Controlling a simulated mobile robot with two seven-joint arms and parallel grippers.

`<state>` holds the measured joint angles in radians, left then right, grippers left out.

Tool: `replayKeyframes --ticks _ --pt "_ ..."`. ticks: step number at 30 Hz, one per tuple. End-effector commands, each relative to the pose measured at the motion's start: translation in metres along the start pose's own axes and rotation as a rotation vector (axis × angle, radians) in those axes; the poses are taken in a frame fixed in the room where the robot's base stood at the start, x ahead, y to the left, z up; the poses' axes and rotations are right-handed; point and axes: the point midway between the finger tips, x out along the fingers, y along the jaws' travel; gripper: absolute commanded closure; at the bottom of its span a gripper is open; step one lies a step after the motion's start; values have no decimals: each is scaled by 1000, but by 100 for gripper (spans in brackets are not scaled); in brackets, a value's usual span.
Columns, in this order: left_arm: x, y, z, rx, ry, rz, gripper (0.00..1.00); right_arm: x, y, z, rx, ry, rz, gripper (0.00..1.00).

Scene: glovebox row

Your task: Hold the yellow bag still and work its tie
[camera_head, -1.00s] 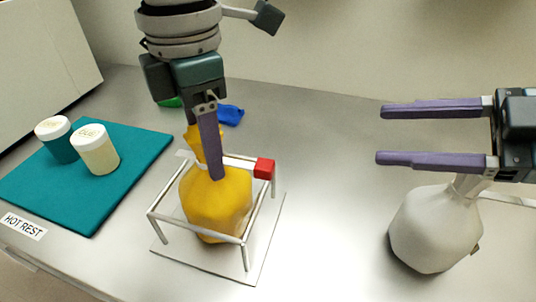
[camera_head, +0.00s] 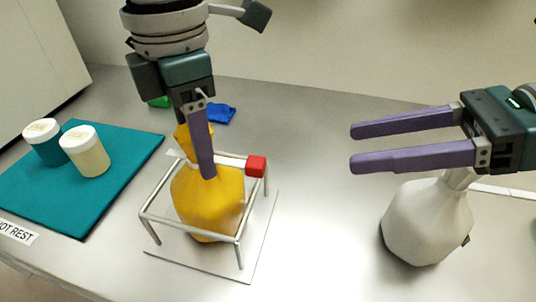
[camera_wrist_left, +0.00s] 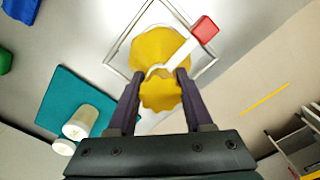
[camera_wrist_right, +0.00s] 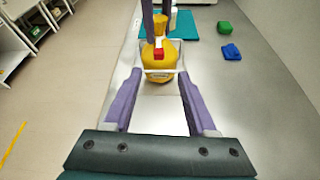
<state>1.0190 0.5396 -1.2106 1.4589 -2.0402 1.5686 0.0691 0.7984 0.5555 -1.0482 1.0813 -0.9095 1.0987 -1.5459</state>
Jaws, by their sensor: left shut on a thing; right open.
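The yellow bag (camera_head: 210,200) stands inside a white wire frame stand (camera_head: 242,222) on the bench. Its gathered neck shows above my left gripper's level of hold. A white tie strip (camera_head: 230,162) with a red tab (camera_head: 256,166) crosses at the neck and points right; it also shows in the left wrist view (camera_wrist_left: 183,53). My left gripper (camera_wrist_left: 158,78) is shut on the yellow bag's neck from above, fingers on either side. My right gripper (camera_head: 352,147) is open and empty, to the right of the red tab, its fingers pointing left toward it.
A white tied bag (camera_head: 425,222) stands below my right gripper. A teal mat (camera_head: 75,205) with two lidded jars (camera_head: 86,152) lies at left. Blue (camera_head: 220,113) and green (camera_head: 160,101) items lie behind. The bench between stand and white bag is clear.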

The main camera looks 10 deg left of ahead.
Motion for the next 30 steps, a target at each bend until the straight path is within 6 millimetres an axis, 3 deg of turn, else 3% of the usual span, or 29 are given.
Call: replayKeyframes --ticks 8,21,30 --pt "0 0 0 0 -1 0 100 16 2 0 -119 1 12 43" --pt "0 0 0 0 -1 0 100 102 2 0 -114 2 8 43" --pt "0 0 0 0 -1 0 100 121 2 0 -116 3 8 43"
